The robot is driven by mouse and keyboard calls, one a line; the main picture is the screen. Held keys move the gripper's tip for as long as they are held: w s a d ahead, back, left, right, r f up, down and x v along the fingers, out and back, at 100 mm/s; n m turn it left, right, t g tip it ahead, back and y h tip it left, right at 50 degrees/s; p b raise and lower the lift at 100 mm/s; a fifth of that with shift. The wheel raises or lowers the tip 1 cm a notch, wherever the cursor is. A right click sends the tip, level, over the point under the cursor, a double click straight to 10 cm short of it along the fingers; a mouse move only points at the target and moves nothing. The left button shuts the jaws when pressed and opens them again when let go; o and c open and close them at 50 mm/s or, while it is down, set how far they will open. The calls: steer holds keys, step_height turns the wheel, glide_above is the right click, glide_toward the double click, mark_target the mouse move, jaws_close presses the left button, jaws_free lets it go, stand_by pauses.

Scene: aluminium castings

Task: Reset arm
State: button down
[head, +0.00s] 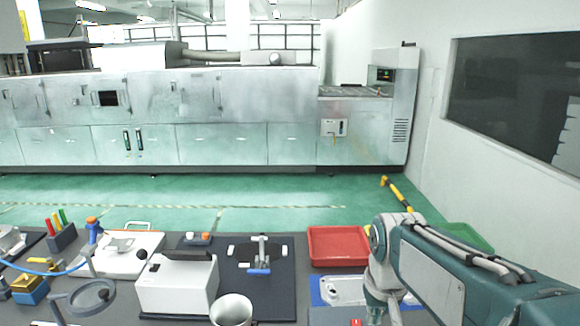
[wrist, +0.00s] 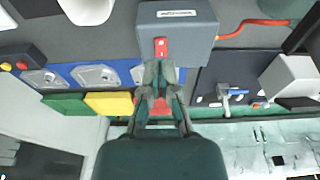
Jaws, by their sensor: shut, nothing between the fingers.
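My gripper (wrist: 160,72) shows in the wrist view with its dark fingers together and nothing between them. Its tips overlap the front of a grey box (wrist: 190,22) and a red tag (wrist: 161,47) on that box; I cannot tell how far apart they are in depth. In the head view my teal arm (head: 440,270) reaches in from the right. Its grey wrist end points down over the right part of the bench, and the fingertips are not clear there. A blue mat (head: 319,297) with metal castings lies beside it, partly hidden by the arm.
A red tray (head: 338,246) and a green tray (head: 466,237) stand at the bench's far edge; a yellow tray (wrist: 109,102) shows in the wrist view. A clamp fixture (head: 260,262), a white box (head: 178,284) and a white cylinder (head: 231,311) stand left of the arm.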

steer(key=s+t, duration=0.3)
steer(key=s, duration=1)
steer(key=shift+s+r+t, duration=0.25)
steer(key=shift+t, duration=0.05)
